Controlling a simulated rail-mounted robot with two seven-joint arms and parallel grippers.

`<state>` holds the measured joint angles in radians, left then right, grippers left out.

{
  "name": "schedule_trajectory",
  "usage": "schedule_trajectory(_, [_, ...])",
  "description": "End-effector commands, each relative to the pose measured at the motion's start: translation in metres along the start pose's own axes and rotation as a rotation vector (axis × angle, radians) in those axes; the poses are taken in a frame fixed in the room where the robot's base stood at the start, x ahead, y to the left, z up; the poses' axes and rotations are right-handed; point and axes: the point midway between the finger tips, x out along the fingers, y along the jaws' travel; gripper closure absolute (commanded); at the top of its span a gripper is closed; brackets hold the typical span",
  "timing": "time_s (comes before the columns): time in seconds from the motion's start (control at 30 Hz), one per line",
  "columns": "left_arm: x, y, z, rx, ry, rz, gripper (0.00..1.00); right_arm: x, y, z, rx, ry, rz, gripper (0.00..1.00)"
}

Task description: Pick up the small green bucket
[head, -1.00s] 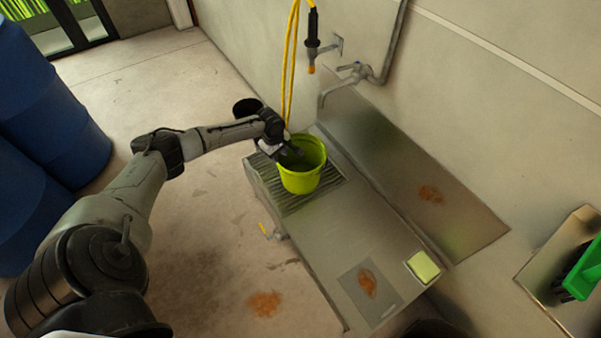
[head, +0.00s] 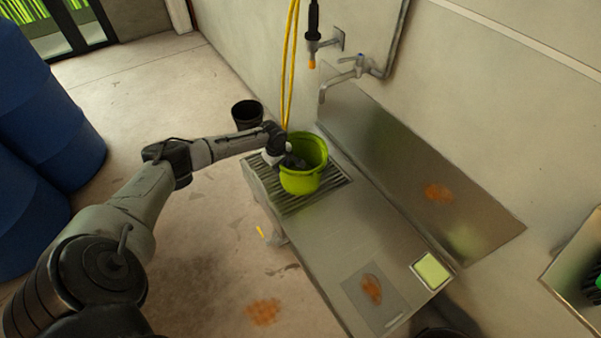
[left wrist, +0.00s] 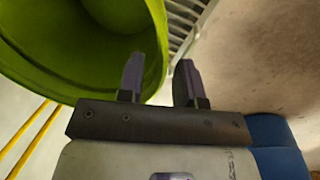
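The small green bucket (head: 304,180) stands upright on the slatted drain area at the left end of the metal sink counter. It also fills the upper left of the left wrist view (left wrist: 70,45), with its open mouth showing. My left gripper (head: 292,161) is at the left side of the bucket's rim. In the left wrist view the two fingers (left wrist: 158,80) are spread apart. One finger overlaps the bucket's mouth and the other is outside it, with the rim between them. Contact cannot be told. My right gripper is not in view.
A yellow hose (head: 290,70) hangs on the wall behind the bucket, near a tap (head: 345,73). A black bucket (head: 247,114) stands on the floor behind my left forearm. A yellow-green sponge (head: 432,270) lies at the counter's near end. Blue barrels (head: 50,110) stand at the left.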

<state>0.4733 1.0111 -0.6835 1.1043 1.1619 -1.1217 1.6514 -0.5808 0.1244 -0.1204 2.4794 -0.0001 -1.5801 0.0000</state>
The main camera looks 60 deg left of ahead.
Motion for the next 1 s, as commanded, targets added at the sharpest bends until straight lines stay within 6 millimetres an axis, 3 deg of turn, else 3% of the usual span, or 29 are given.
schedule_trajectory(0.27, [0.0041, 0.0007, 0.0002, 0.000, -0.001, 0.002, 0.67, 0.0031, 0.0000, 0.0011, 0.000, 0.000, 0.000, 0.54])
schedule_trajectory(0.63, [0.0043, 0.0004, 0.0003, 0.000, -0.001, 0.001, 1.00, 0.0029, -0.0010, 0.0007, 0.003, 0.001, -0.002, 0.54])
schedule_trajectory(1.0, [0.0045, 0.0002, 0.0003, 0.000, -0.001, 0.000, 1.00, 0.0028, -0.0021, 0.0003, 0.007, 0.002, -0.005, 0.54])
